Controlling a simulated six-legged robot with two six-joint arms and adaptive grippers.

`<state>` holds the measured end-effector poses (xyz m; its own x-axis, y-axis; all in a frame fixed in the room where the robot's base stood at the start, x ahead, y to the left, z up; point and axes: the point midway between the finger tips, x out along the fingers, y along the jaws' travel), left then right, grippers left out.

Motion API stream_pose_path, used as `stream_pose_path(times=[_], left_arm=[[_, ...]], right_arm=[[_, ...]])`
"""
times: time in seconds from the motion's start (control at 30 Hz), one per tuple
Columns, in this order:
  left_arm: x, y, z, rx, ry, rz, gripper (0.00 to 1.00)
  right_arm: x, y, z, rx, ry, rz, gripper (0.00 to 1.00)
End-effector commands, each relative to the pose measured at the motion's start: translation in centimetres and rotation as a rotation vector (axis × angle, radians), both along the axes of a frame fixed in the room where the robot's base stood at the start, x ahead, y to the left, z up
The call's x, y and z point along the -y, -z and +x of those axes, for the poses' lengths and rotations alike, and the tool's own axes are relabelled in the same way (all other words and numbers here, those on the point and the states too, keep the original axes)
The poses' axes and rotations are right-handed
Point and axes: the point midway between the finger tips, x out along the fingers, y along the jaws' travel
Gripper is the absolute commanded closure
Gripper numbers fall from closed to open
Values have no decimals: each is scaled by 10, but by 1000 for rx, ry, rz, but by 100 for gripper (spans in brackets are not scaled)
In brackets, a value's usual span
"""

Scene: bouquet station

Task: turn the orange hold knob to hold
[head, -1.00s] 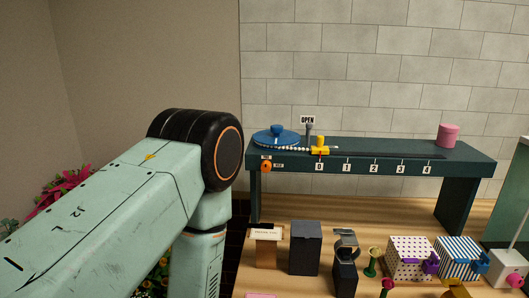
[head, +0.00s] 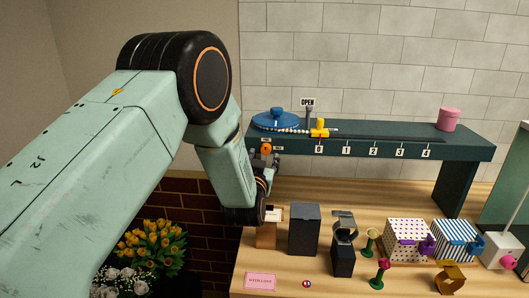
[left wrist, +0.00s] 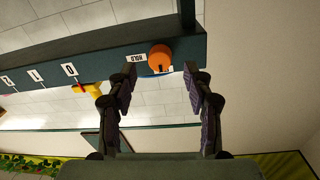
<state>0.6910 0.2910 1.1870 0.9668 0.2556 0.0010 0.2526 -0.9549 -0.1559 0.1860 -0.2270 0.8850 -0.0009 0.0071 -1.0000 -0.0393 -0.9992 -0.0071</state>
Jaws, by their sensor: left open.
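The orange hold knob (head: 266,148) sits on the front left end of the dark green raised shelf (head: 380,153). In the left wrist view the round knob (left wrist: 159,57) shows beside a white label (left wrist: 135,58) reading HOLD. My left gripper (head: 264,162) is just below the knob in the head view. In the left wrist view my left gripper (left wrist: 161,75) has its two fingers apart and empty, with the knob a little past the fingertips, between their lines. I cannot tell how the knob is turned. My right gripper is not in view.
On the shelf are a blue round lid (head: 277,120), a yellow slider (head: 320,128) near 0, an OPEN sign (head: 307,102) and a pink pot (head: 448,119). Below stand a dark box (head: 304,230) and patterned boxes (head: 408,240). Yellow flowers (head: 150,245) are at lower left.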

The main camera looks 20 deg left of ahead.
Motion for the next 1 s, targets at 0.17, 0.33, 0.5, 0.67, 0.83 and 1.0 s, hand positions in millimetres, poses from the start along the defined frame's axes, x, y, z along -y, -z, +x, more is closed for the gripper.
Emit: stream_pose_path(times=[0.17,0.33,0.5,0.67,0.83,1.0], left_arm=[[-5,0,20,-1,0,-1,49],[-8,0,30,-1,1,0,49],[-9,1,32,-2,1,0,49],[-8,1,32,-2,1,0,49],[-9,1,32,-2,1,-1,62],[-8,1,32,-2,1,-1,77]], right_arm=[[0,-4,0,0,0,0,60],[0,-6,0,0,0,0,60],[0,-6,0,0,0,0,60],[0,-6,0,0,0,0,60],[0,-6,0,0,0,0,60],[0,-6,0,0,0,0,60]])
